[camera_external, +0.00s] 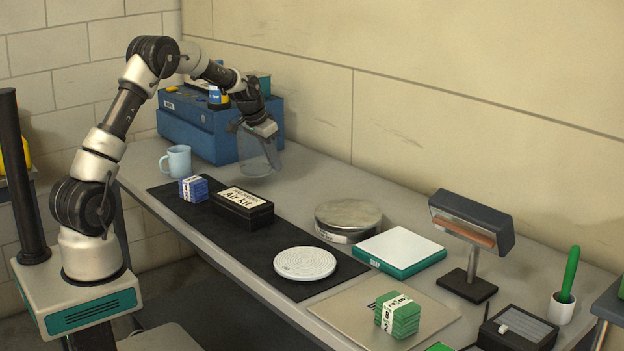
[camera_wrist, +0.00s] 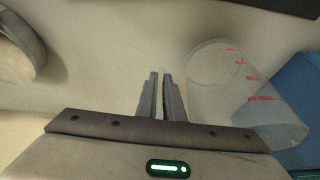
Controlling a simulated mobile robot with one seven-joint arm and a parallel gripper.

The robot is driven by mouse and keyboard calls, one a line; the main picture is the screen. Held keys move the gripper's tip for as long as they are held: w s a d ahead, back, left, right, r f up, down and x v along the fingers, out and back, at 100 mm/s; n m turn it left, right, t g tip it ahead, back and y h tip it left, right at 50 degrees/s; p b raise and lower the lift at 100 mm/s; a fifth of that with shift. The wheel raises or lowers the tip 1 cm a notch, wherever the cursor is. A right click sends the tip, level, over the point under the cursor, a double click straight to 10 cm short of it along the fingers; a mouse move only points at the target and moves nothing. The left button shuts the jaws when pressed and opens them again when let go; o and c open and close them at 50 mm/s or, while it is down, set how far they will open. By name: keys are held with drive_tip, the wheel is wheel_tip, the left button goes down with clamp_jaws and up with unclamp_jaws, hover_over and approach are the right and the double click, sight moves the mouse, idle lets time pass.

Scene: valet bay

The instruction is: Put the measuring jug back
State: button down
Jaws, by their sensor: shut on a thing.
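The clear measuring jug (camera_external: 257,156) with red markings is at the back of the bench, just right of the blue box. It also shows in the wrist view (camera_wrist: 240,92), to the right of my fingers. My gripper (camera_external: 258,128) is above the jug in the external view; its fingers (camera_wrist: 161,82) are nearly together on a thin part that looks like the jug's handle. The jug's base is close to the bench top; I cannot tell whether it touches.
The blue box (camera_external: 200,128) with bottles stands behind left. A blue mug (camera_external: 177,160), a black Air kit box (camera_external: 242,207) on the dark mat (camera_external: 171,190) and a round tin (camera_external: 348,219) are nearby. Bare bench lies between the jug and the tin.

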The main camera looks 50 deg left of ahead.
drive_tip(key=shift+f, duration=1.45)
drive_tip(key=shift+f, duration=0.15)
drive_tip(key=c, duration=1.9)
unclamp_jaws()
